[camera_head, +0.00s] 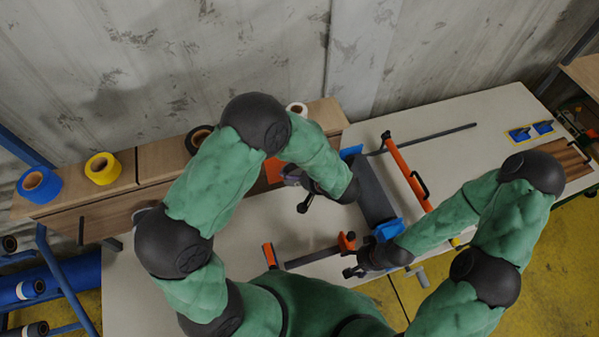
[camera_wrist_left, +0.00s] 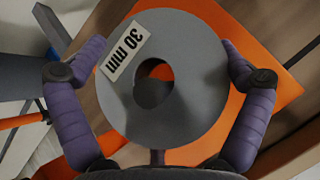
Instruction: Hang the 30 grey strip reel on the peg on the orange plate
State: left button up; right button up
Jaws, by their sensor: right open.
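The grey strip reel (camera_wrist_left: 190,115), labelled "30 mm", fills the middle of the left wrist view, its flat face towards the camera. My left gripper (camera_wrist_left: 164,48) has a finger on each side of it, with the tips at its rim. The orange plate (camera_wrist_left: 270,100) lies behind the reel on wood; the head view shows part of it (camera_head: 273,170). A dark round form shows in the reel's hole, with some orange beside it. I cannot tell whether the peg passes through. In the head view my left gripper (camera_head: 304,192) is beside the plate. My right gripper (camera_head: 352,272) is open over the table.
On the wooden shelf stand a blue roll (camera_head: 39,185), a yellow roll (camera_head: 103,168), a black roll (camera_head: 199,139) and a white roll (camera_head: 297,109). An orange bar (camera_head: 407,172) and a dark grey strip (camera_head: 374,190) lie on the pale table (camera_head: 465,125).

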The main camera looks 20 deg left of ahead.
pick_arm(q)
jog(key=v, duration=1.2)
jog(key=shift+a, duration=0.1)
